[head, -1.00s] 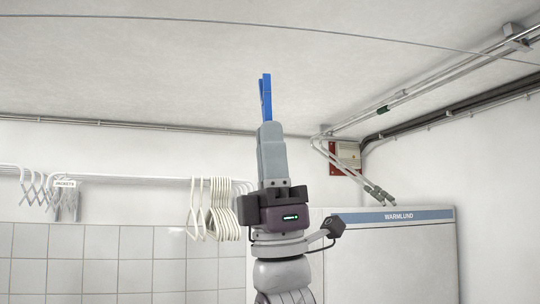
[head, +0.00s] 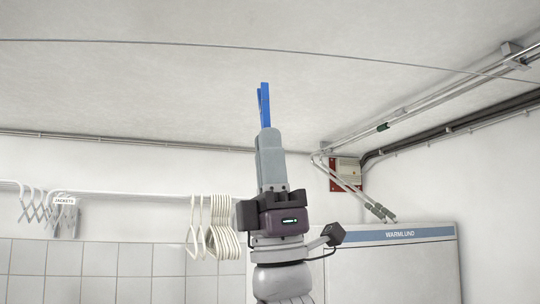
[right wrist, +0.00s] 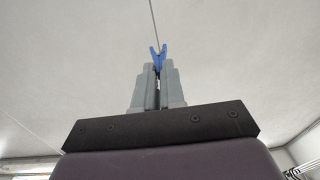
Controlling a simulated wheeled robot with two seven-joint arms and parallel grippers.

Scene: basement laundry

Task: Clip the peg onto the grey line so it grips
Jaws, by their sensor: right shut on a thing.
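A blue peg (head: 264,104) points upward from the fingertips of my right gripper (head: 268,135). The right gripper is shut on the peg's lower end, and the fingers hide that part. In the right wrist view the peg (right wrist: 159,57) sits between the fingertips, its upper end spread in a V. The grey line (head: 200,45) runs across under the ceiling. In the head view the peg's tip is a little below the line, with a gap in the picture. In the right wrist view the line (right wrist: 153,22) runs down toward the peg's V; I cannot tell whether they touch. My left gripper is not in view.
A white "WARMLUND" cabinet (head: 400,265) stands at the right. Pipes (head: 420,108) and a red-and-white box (head: 346,175) are at the upper right. The space around the peg is clear.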

